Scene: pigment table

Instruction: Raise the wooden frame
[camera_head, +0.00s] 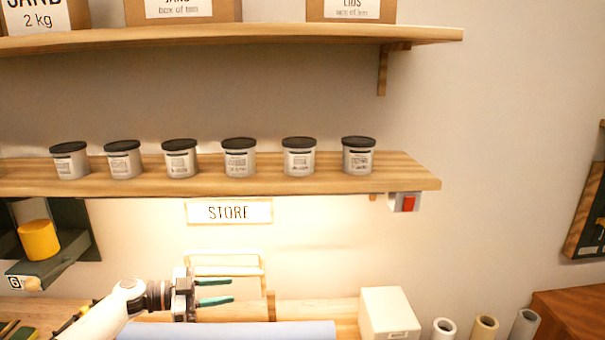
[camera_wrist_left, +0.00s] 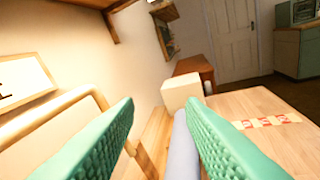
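The wooden frame (camera_head: 225,253) stands upright against the wall, below the STORE sign, in the head view. Its light bars have a rounded top, and my gripper hides part of its lower portion. My left gripper (camera_head: 232,291) is in front of the frame, with its two teal fingers apart and nothing between them. In the left wrist view the frame's rail (camera_wrist_left: 50,113) runs on the left, beyond and partly behind one finger of the open gripper (camera_wrist_left: 160,100). I cannot tell whether that finger touches it. My right gripper is not in view.
Above is a shelf (camera_head: 400,183) with several lidded jars and the STORE sign (camera_head: 229,212). A blue-grey roll (camera_head: 230,331) lies along the table below the gripper. A white box (camera_head: 388,312) stands to the right. A yellow cylinder (camera_head: 38,240) sits on a dark holder at left.

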